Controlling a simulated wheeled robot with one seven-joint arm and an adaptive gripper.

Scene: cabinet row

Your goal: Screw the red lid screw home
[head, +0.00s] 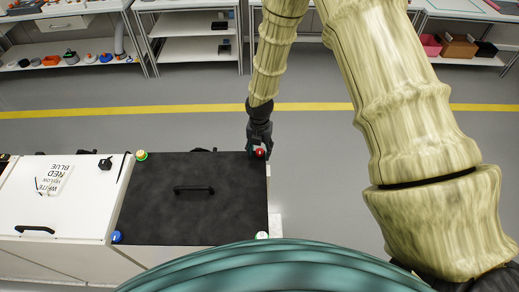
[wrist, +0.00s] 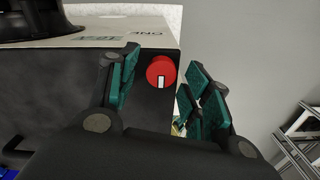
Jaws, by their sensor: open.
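The red lid screw (head: 260,152) sits at the far right corner of the black lid (head: 160,205). In the wrist view the red screw (wrist: 161,72) is a round knob with a white mark pointing down in the picture. My gripper (head: 259,145) is at that corner, over the screw. In the wrist view its teal-padded fingers (wrist: 160,92) are spread on either side of the screw, apart from it. How far the screw stands out from the lid cannot be told.
A black handle (head: 194,190) stands mid-lid. A white cabinet top (head: 75,200) with a card reading WHITE, YELLOW, RED, BLUE (head: 55,178) adjoins at left. The floor right of the cabinet is clear.

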